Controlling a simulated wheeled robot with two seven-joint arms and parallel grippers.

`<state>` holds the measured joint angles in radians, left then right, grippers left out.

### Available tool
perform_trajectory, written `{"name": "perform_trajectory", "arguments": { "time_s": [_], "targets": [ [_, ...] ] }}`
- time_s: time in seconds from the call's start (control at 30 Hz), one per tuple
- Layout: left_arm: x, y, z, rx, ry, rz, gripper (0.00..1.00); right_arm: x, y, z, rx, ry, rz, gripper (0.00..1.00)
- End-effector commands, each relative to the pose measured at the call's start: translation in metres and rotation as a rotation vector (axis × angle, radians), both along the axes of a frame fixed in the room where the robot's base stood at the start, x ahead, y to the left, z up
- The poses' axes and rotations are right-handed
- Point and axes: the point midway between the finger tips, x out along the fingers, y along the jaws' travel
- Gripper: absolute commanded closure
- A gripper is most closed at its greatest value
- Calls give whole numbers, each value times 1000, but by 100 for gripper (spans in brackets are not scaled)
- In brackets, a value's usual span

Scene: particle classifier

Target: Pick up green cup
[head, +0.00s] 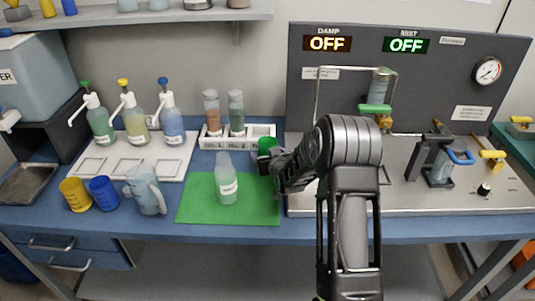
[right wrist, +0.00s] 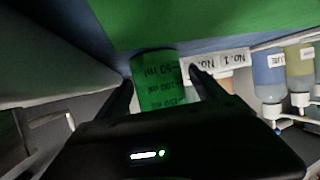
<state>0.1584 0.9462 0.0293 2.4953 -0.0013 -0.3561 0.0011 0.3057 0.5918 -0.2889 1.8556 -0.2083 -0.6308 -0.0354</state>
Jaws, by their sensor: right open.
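The green cup (head: 266,144) stands at the back right corner of the green mat (head: 250,210), partly hidden by my right gripper (head: 272,166). In the right wrist view the green cup (right wrist: 158,90) shows dark volume markings and sits between the two fingers of my right gripper (right wrist: 160,78). The fingers are spread on either side of it. The right gripper is open, and I cannot tell whether a finger touches the cup. My left gripper is not in view.
A clear bottle (head: 226,182) stands on the mat. A white rack (head: 238,137) with two tubes is behind it. Yellow (head: 75,195) and blue (head: 104,193) cups and a clear jug (head: 146,192) stand at left. A metal apparatus plate (head: 430,205) fills the right side.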

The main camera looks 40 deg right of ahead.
Motion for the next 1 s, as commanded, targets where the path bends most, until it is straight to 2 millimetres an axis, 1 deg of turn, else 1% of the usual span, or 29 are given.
{"name": "perform_trajectory", "arguments": {
  "time_s": [0.53,1.0],
  "targets": [
    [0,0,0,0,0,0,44,-1,0,0,0,1,0,21],
    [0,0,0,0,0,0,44,-1,0,0,0,1,0,59]
  ]
}}
